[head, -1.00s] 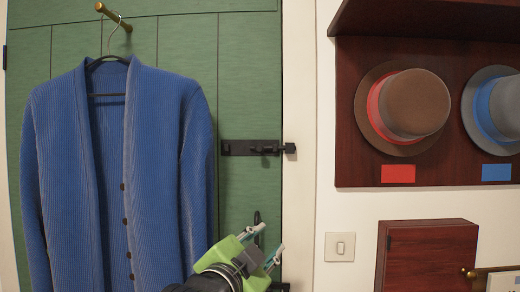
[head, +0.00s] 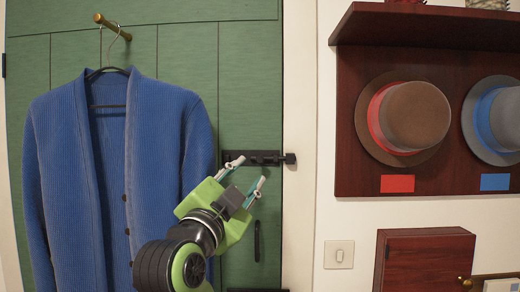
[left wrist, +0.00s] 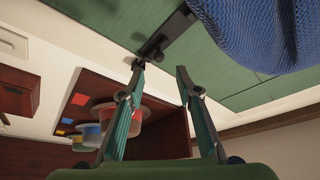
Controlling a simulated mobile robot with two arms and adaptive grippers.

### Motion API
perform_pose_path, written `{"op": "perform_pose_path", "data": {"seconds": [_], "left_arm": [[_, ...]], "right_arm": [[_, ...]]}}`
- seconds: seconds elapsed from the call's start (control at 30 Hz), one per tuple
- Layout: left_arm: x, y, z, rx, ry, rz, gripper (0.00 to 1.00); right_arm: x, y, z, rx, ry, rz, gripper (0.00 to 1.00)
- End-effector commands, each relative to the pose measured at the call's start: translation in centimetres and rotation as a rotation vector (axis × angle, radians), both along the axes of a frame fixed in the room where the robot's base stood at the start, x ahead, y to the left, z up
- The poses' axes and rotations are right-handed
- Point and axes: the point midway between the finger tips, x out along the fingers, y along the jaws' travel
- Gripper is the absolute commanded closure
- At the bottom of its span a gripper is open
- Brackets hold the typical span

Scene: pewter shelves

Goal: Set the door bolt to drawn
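The black door bolt (head: 268,156) is mounted level on the green door (head: 180,50), near its right edge. Its right end reaches a dark block (head: 290,158) at the white door frame. My left gripper (head: 248,172) is open and empty, its fingertips just below and in front of the bolt and covering part of it. In the left wrist view the bolt (left wrist: 158,42) lies just beyond the spread fingertips (left wrist: 160,68). I cannot tell whether a finger touches it. My right gripper is not in view.
A blue cardigan (head: 160,130) hangs from a brass peg (head: 112,27) left of the bolt. A black door handle (head: 257,241) sits below. Right of the frame are a dark red hat shelf (head: 345,120), a light switch (head: 339,254) and a small cabinet (head: 425,265).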

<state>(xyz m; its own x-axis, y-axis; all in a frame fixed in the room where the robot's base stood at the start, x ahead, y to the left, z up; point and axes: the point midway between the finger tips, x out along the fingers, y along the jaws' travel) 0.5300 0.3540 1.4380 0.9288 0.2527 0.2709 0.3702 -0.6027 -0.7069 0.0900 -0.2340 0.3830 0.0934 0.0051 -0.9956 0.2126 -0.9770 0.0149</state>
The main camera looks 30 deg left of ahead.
Motion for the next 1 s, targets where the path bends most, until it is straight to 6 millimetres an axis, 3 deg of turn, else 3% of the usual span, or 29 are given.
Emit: {"op": "perform_pose_path", "data": {"seconds": [0.2, 0.4, 0.6, 0.87, 1.0], "left_arm": [[4.5, 1.1, 1.4, -0.003, 0.002, -0.003, 0.69], [7.4, 1.9, 2.2, -0.002, 0.001, -0.003, 0.69], [8.5, 2.3, 2.4, 0.0, -0.001, -0.002, 0.69], [8.6, 2.3, 2.4, 0.001, -0.001, -0.001, 0.69], [8.6, 2.3, 2.4, 0.001, -0.002, -0.001, 1.0]], "right_arm": [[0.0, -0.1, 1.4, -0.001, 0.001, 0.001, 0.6], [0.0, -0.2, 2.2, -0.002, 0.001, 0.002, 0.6], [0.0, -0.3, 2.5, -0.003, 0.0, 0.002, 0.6], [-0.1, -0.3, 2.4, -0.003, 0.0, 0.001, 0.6], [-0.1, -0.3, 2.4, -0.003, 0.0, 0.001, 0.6]]}}
